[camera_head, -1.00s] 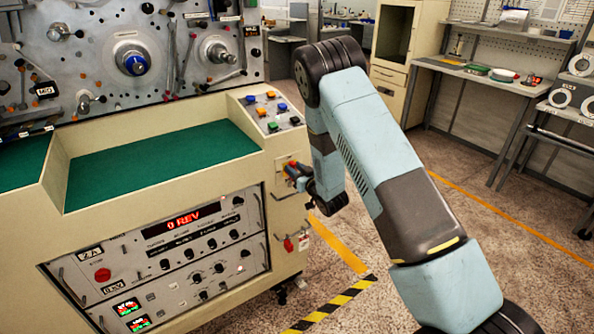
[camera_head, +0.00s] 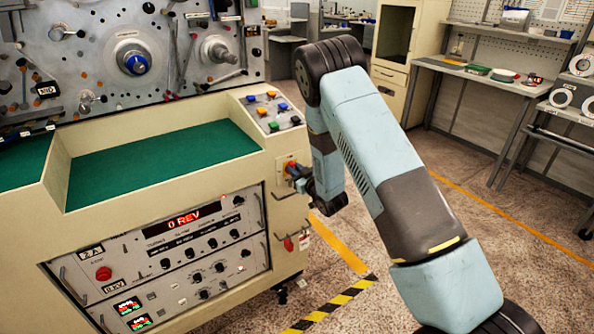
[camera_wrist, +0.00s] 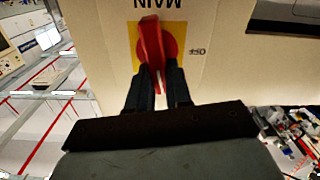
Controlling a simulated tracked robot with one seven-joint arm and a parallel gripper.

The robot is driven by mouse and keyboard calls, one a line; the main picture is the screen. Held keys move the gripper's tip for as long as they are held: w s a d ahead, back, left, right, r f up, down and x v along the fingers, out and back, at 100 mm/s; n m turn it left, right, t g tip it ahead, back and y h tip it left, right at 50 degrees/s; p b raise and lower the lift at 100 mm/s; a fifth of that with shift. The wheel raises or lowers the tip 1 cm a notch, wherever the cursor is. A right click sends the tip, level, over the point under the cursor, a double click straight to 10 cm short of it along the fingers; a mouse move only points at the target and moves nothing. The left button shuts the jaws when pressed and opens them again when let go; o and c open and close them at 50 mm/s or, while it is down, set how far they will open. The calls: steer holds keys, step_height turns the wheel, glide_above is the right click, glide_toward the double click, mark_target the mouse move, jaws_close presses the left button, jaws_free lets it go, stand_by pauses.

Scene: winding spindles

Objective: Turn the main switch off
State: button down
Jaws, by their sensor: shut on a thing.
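The main switch is a red handle (camera_wrist: 151,42) on a red disc and yellow plate (camera_wrist: 182,37), fixed to the cream cabinet's end. Upside-down lettering reading "MAIN" shows on the panel above the plate in the wrist view. My gripper (camera_wrist: 160,78) is shut on the red handle, with one dark finger on each side of it. The handle stands nearly upright in that view, tilted a little. In the head view my gripper (camera_head: 299,178) is at the switch plate (camera_head: 284,164), which it partly hides.
The cream winding machine cabinet (camera_head: 150,197) carries a green work surface (camera_head: 165,152) and a sloped button panel (camera_head: 270,108) above the switch. A red item (camera_head: 289,244) hangs below it. A workbench (camera_head: 465,68) stands at the back right. Open floor lies between.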

steer(key=n, duration=0.4)
steer(key=a+n, duration=0.1)
steer(key=n, duration=0.3)
steer(key=f+n, duration=0.1)
steer(key=n, duration=0.2)
steer(key=shift+s+a+n, duration=0.15)
steer(key=shift+s+n, duration=0.1)
steer(key=shift+n, duration=0.15)
steer(key=shift+a+f+n, duration=0.1)
steer(key=shift+f+n, duration=0.05)
steer(key=shift+n, duration=0.8)
steer(key=shift+f+n, duration=0.1)
steer(key=shift+n, duration=0.85)
steer(key=shift+s+f, duration=0.1)
steer(key=c, duration=1.1)
jaws_free()
steer(key=shift+o, duration=0.3)
steer(key=shift+f, duration=0.1)
